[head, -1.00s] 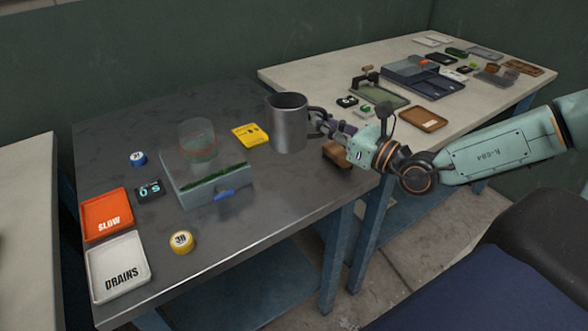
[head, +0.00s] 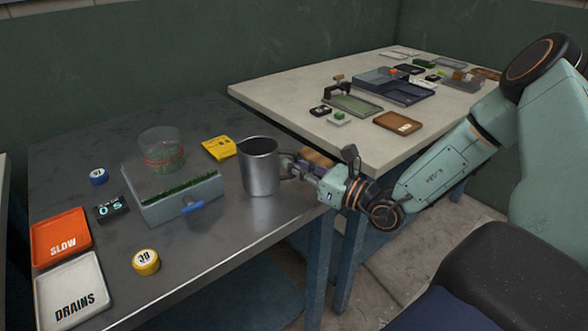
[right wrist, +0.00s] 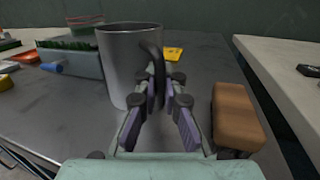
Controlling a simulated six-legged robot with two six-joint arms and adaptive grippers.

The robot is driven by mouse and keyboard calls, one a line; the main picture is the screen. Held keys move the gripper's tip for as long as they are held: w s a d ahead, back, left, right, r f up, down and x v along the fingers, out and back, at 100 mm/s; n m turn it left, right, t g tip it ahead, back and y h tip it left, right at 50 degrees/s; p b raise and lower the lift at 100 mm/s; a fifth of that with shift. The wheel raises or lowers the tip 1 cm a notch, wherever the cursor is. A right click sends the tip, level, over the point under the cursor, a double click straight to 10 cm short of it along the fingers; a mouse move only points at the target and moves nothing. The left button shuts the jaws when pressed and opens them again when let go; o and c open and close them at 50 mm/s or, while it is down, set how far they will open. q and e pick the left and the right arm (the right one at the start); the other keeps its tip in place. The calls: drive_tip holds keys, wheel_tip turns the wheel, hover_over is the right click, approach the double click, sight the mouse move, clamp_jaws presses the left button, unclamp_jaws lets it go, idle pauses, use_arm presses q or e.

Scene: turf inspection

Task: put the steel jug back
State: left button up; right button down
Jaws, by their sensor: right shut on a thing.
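The steel jug (head: 259,170) is a grey, upright, open-topped metal cup at the right part of the dark steel bench (head: 215,235). It is also large in the right wrist view (right wrist: 122,68). My right gripper (head: 291,167) comes in from the right and is shut on the jug's handle, which shows between the fingers in the right wrist view (right wrist: 163,88). The jug's base is at or very near the bench top; I cannot tell whether it touches. The inside of the jug is mostly hidden. My left gripper is not in view.
A turf tray (head: 180,207) with a blue tap and a clear cylinder (head: 162,150) stands left of the jug. A yellow card (head: 218,148) lies behind. A brown block (right wrist: 237,118) is close right of my gripper. Orange (head: 61,236) and white (head: 70,290) trays lie at left.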

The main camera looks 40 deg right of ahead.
drive_tip(key=shift+s+r, duration=0.25)
drive_tip(key=shift+a, duration=0.1)
drive_tip(key=shift+f, duration=0.2)
drive_tip(key=c, duration=1.8)
unclamp_jaws()
drive_tip(key=shift+w+f, duration=0.15)
drive_tip(key=shift+w, duration=0.05)
drive_tip(key=o, duration=0.3)
drive_tip(key=shift+s, duration=0.15)
drive_tip(key=shift+o, duration=0.2)
